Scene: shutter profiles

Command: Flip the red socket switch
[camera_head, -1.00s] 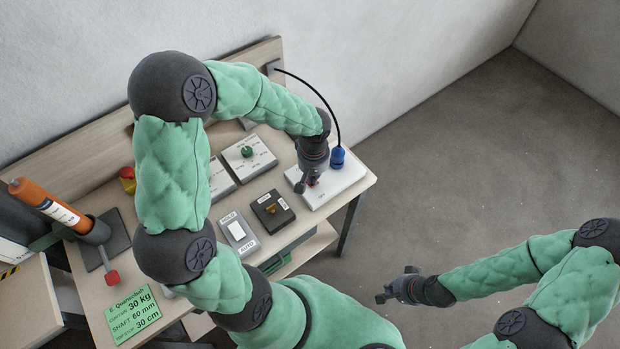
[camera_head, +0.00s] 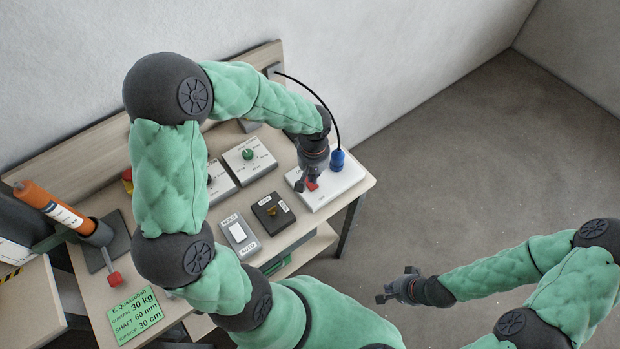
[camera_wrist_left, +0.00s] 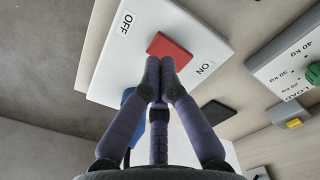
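The red socket switch (camera_head: 312,186) is a red rocker on a white socket box (camera_head: 345,181) at the right end of the bench. In the left wrist view the red rocker (camera_wrist_left: 170,47) lies between the printed words OFF and ON. My left gripper (camera_head: 305,187) is over the box, beside the rocker. In the left wrist view the left gripper's fingertips (camera_wrist_left: 159,76) are together, with nothing held, at the rocker's near edge; I cannot tell whether they touch it. My right gripper (camera_head: 392,286) is away from the bench over the floor, its fingers spread and empty.
A blue plug (camera_head: 337,159) with a black cable stands at the box's back. To the left are a black switch box (camera_head: 272,211), a HOLD/AUTO switch (camera_head: 238,235) and a green-knob dial panel (camera_head: 249,160).

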